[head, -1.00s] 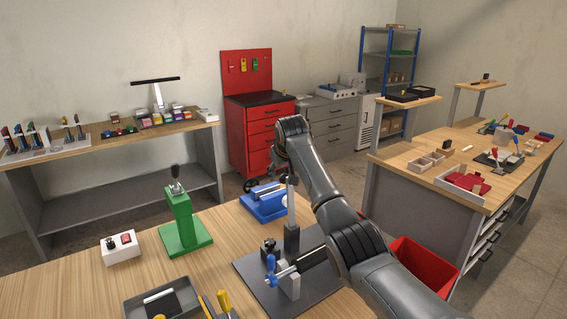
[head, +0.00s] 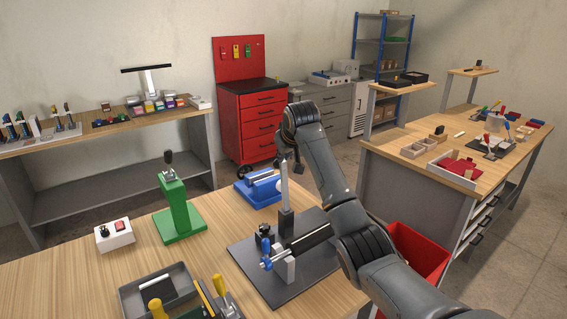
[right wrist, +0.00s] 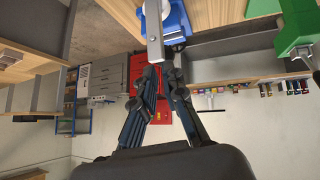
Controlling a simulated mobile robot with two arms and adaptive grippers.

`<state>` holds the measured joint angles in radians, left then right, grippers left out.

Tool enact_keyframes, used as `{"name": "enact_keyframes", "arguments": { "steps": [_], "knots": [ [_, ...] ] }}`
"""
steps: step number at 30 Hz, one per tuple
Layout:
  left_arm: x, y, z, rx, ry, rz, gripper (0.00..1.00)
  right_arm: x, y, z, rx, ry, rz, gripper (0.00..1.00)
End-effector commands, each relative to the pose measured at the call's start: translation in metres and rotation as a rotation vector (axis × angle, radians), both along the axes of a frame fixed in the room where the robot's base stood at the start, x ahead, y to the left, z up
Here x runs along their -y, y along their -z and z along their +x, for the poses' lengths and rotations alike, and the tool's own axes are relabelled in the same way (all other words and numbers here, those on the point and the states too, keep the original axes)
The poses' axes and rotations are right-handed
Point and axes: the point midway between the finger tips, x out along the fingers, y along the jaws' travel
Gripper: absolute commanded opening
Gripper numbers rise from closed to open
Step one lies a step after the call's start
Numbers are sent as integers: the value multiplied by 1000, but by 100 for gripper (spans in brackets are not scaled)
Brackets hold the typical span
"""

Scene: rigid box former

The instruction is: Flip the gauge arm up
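The gauge arm (head: 284,184) is a light grey bar standing nearly upright from a dark post on a dark base plate (head: 262,272). In the right wrist view the bar (right wrist: 153,28) hangs from the top of the picture, its end close to my fingertips. My right gripper (head: 297,160) is beside the bar's upper end, slightly to its right. It also shows in the right wrist view (right wrist: 161,68), its fingers only partly apart with a narrow gap and nothing clearly held. Whether a fingertip touches the bar is unclear. My left gripper is out of view.
A blue clamp fixture (head: 259,190) stands behind the plate and a green press (head: 177,208) to its left. A switch box (head: 114,235) and a grey tray (head: 131,299) are on the left. A red bin (head: 425,250) is beyond the table's right edge.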

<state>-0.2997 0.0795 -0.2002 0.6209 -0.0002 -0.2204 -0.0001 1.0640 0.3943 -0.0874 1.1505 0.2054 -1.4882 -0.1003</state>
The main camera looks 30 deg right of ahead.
Motion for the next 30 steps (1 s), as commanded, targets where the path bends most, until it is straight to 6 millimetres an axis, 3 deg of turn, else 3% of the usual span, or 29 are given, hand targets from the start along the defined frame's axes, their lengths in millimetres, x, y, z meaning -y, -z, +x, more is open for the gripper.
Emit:
{"name": "enact_keyframes", "arguments": {
  "steps": [1, 4, 9, 12, 16, 21, 26, 30],
  "knots": [
    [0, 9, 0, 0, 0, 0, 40, 17, 24, -7, 35, 15, 9, 0],
    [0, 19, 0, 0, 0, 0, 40, 43, 47, -19, 139, 31, 32, 0],
    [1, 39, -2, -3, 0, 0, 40, 79, 70, -54, 343, 32, 50, 0],
    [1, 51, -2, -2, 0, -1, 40, 86, 69, -80, 469, -2, 56, 0],
    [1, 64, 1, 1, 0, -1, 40, 73, 59, -110, 604, -82, 74, 0],
    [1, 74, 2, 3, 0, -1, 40, 40, 45, -138, 706, -189, 121, 0],
    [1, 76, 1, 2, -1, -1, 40, 22, 38, -148, 743, -236, 149, 0],
    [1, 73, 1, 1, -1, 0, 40, 21, 36, -142, 749, -238, 156, 0]
  ]
}}
